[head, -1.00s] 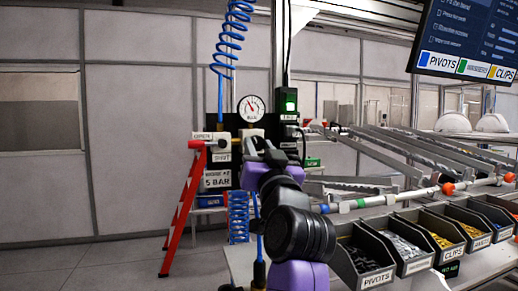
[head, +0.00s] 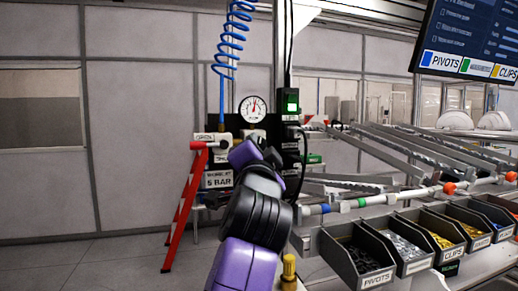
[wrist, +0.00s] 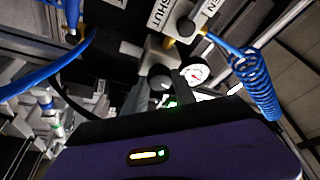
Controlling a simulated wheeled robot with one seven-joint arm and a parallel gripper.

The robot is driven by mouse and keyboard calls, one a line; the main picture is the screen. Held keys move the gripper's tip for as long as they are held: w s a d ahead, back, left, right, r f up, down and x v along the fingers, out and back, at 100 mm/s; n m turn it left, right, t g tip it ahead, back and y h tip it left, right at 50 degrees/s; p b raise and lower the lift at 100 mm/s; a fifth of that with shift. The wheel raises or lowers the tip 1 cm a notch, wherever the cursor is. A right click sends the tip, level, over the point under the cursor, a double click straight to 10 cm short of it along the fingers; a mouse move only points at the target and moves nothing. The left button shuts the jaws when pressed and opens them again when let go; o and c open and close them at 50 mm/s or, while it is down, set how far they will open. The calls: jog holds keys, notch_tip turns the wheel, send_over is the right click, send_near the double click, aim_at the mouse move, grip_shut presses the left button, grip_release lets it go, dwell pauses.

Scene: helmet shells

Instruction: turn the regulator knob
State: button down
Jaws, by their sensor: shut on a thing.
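A white pressure gauge (head: 253,108) sits on top of the regulator unit; its needle points nearly straight up. The gauge shows at an angle in the wrist view (wrist: 193,73). The regulator knob (wrist: 160,77) is a dark round piece beside the gauge in the wrist view; my arm hides it in the head view. My gripper (wrist: 167,86) is at the knob and shut on it; its fingers are dark and only partly visible. A "5 BAR" label (head: 217,179) is on the panel below.
A red stepladder-like frame (head: 185,205) stands left of the panel. Labelled parts bins (head: 362,279) and sloping rails (head: 400,155) are at right. Floor at left is clear.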

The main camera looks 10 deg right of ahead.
jog(key=shift+r+m+g+h, duration=0.1)
jog(key=shift+m+g+h, duration=0.35)
jog(key=shift+m, duration=1.35)
jog(key=c, duration=1)
grip_release()
jog(key=shift+b+v, duration=0.85)
jog(key=shift+v, duration=3.05)
jog(key=shift+a, duration=0.1)
